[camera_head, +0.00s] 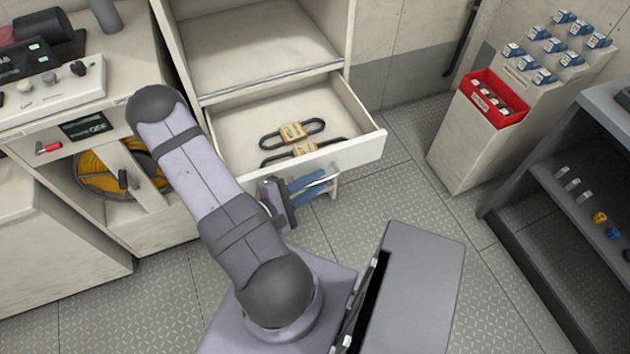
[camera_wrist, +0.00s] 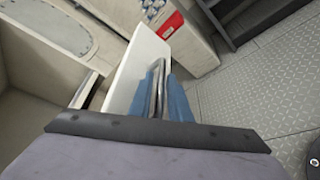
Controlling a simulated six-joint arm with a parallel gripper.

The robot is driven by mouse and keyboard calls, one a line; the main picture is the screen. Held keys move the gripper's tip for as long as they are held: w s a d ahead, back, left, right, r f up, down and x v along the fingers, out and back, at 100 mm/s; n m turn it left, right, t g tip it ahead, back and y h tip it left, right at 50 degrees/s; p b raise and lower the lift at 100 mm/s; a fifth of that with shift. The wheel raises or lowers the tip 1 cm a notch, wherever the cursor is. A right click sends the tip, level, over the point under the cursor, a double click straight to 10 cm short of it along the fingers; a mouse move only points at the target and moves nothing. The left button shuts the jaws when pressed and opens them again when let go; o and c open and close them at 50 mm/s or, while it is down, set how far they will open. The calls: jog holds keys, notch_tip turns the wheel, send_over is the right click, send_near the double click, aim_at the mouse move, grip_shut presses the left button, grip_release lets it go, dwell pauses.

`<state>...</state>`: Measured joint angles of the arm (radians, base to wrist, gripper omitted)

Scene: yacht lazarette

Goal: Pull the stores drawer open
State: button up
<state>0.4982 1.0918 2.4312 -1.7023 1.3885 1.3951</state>
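The stores drawer (camera_head: 362,150) stands pulled out from the pale cabinet, with its inside showing. Two padlock-like items with tan bodies and dark long shackles (camera_head: 292,132) lie in it. A metal bar handle (camera_head: 326,181) is on the drawer front. My gripper (camera_head: 309,186) is at this handle, its two blue fingers on either side of the bar. In the wrist view the fingers (camera_wrist: 163,98) are close around the handle (camera_wrist: 157,88), beside the white drawer front (camera_wrist: 136,72). The fingers look shut on the bar; the contact itself is partly hidden.
An open compartment (camera_head: 260,45) is above the drawer. A pale stand with a red bin (camera_head: 492,98) and several blue-and-white items is at the right, near a dark shelf unit (camera_head: 560,180). A yellow hose coil (camera_head: 95,180) is at the left. Patterned floor (camera_head: 390,195) is clear before the drawer.

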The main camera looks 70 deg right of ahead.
jog(key=shift+r, duration=0.1)
notch_tip(320, 180, up, 8)
jog(key=p, duration=0.2)
jog(key=shift+r+p, duration=0.2)
jog(key=shift+p, duration=0.2)
jog(key=shift+r+p, duration=0.7)
jog(key=shift+p, duration=0.1)
jog(key=shift+a, duration=0.1)
